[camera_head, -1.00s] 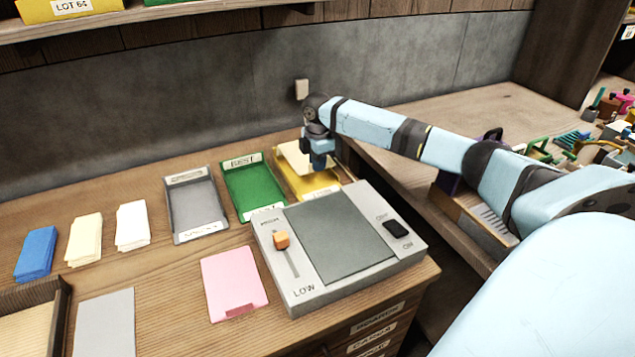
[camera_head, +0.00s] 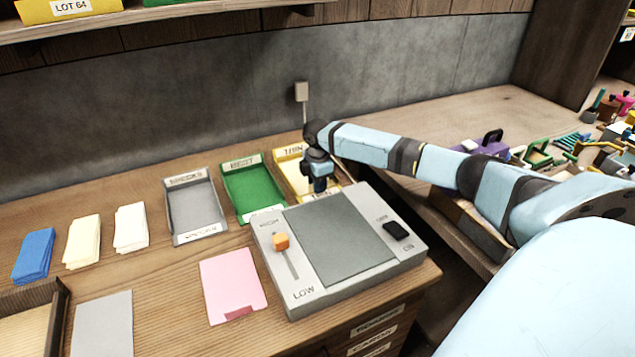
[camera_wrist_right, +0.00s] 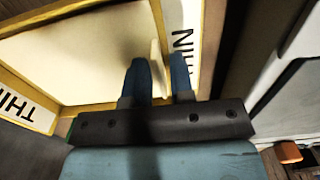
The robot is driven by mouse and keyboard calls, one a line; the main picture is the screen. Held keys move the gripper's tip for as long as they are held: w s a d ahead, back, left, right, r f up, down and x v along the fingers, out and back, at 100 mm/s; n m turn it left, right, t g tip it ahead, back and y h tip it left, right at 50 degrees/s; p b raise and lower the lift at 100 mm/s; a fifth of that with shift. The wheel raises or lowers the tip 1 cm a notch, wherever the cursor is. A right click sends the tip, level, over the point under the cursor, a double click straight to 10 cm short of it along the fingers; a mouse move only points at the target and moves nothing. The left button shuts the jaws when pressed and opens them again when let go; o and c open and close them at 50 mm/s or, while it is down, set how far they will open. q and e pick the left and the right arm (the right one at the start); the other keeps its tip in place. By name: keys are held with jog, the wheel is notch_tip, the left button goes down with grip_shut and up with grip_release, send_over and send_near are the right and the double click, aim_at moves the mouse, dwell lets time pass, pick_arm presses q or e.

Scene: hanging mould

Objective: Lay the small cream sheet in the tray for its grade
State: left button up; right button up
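The small cream sheet (camera_wrist_right: 95,50) lies in the yellow tray labelled THIN (camera_head: 292,151), which also shows in the wrist view (camera_wrist_right: 22,103). My right gripper (camera_head: 320,185) points down over the near end of this tray. In the wrist view its two blue fingers (camera_wrist_right: 160,80) stand apart, with the sheet's narrow raised tab between them. A gap shows beside the tab, so the fingers look open around it. The arm and gripper hide part of the sheet in the head view. My left gripper is not in view.
The green BEST tray (camera_head: 252,188) and a grey tray (camera_head: 195,205) stand to the left, empty. A grey device (camera_head: 410,258) with an orange slider sits in front. A pink sheet (camera_head: 232,283) and blue, cream and white stacks lie further left.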

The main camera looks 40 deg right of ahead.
jog(key=shift+o, duration=0.3)
jog(key=shift+r, duration=0.15)
notch_tip(320, 180, up, 12)
jog(key=p, duration=0.1)
dwell(0.6)
